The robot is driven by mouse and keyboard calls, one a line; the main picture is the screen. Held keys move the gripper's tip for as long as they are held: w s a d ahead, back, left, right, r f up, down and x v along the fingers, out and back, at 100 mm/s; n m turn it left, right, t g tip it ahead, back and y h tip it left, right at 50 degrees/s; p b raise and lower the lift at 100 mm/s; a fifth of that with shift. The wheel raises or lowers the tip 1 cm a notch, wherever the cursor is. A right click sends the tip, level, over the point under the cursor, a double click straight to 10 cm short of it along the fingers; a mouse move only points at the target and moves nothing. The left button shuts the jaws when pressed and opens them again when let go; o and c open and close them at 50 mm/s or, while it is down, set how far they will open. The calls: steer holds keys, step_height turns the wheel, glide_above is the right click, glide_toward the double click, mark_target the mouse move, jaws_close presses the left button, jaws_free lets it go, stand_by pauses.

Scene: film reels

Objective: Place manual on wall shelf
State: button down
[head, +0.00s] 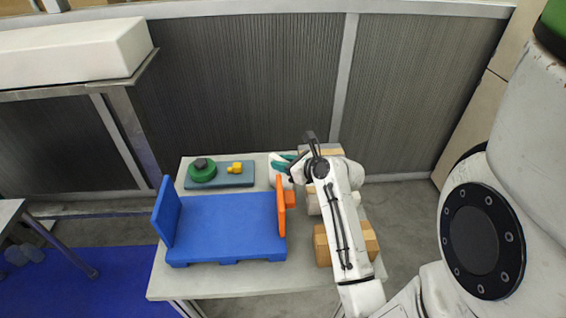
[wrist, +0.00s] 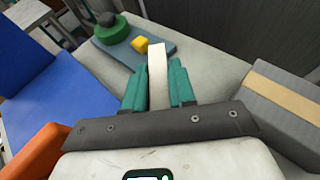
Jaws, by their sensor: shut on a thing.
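My gripper (wrist: 157,88) is shut on a pale, thin, upright slab. I take this slab to be the manual (wrist: 157,62); no cover or print shows on it. The teal fingers press it from both sides in the wrist view. In the head view my gripper (head: 281,163) is over the back of the table, right of a slate-blue plate, and the slab is hard to make out there. I cannot identify a wall shelf for certain; a grey ledge (head: 75,92) under a long white block stands at the upper left.
The table (head: 220,285) holds a blue stand (head: 225,222) with an orange upright (head: 281,207). The slate-blue plate (head: 237,180) carries a green disc (head: 202,171) and a yellow piece (head: 236,168). Boxes (head: 322,247) line the table's right side. Dark ribbed panels (head: 240,85) rise behind.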

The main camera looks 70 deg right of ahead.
steer(key=c, duration=1.4)
jaws_free()
steer(key=shift+f, duration=0.1)
steer(key=o, duration=0.5)
